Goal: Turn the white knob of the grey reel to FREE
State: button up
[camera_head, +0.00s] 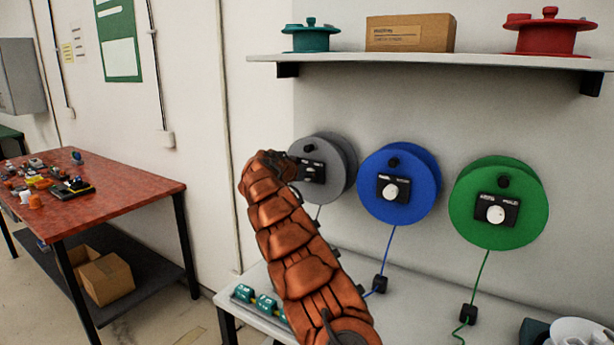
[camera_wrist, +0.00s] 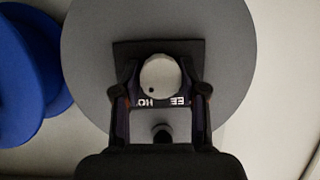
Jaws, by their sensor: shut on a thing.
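The grey reel (camera_head: 343,160) hangs on the wall at the left of a row of three. It fills most of the wrist view (camera_wrist: 95,100). Its white knob (camera_wrist: 159,74) sits on a black plate (camera_wrist: 124,49) and has a dark dot at its lower left, on the side of the "HO" lettering. "EE" lettering shows at the lower right; the fingers hide part of both words. My gripper (camera_wrist: 161,76) is shut on the knob, one finger on each side. In the head view my gripper (camera_head: 283,165) is at the reel's left edge, and the knob is mostly hidden there.
A blue reel (camera_head: 422,180) and a green reel (camera_head: 525,205) hang to the right. A shelf (camera_head: 430,57) runs above them. A bench (camera_head: 400,305) with small items lies below. A red table (camera_head: 110,195) stands at the left.

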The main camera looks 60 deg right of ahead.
jog(key=shift+w+f+b, duration=0.1)
jog(key=shift+f+b, duration=0.1)
jog(key=shift+b, duration=0.4)
jog(key=shift+w+a+n+g+b, duration=0.1)
jog(key=shift+n+g+b, duration=0.3)
jog(key=shift+b, duration=0.65)
jog(key=shift+r+n+g+b, duration=0.1)
jog(key=shift+n+g+b, duration=0.4)
jog(key=shift+n+b, duration=0.35)
jog(key=n+g+p, duration=0.1)
jog(key=n+p, duration=0.1)
jog(key=shift+r+p, duration=0.2)
jog(key=shift+p, duration=0.15)
jog(key=n+g+h+p, duration=0.1)
jog(key=n+g+p, duration=0.1)
jog(key=n+p, duration=0.1)
jog(key=shift+f+n, duration=0.1)
jog(key=shift+n, duration=0.15)
jog(key=shift+w+n+g+h+p, duration=0.1)
jog(key=shift+n+g+h+p, duration=0.45)
jog(key=shift+n, duration=0.55)
jog(key=shift+f+n+g+h+p, duration=0.15)
jog(key=shift+n+g+h, duration=0.15)
jog(key=shift+n, duration=0.45)
jog(key=shift+f+n+g+h+p, duration=0.15)
jog(key=shift+n+g+h, duration=0.1)
jog(key=shift+n, duration=0.5)
jog(key=shift+r, duration=0.15)
jog(key=o, duration=1.1)
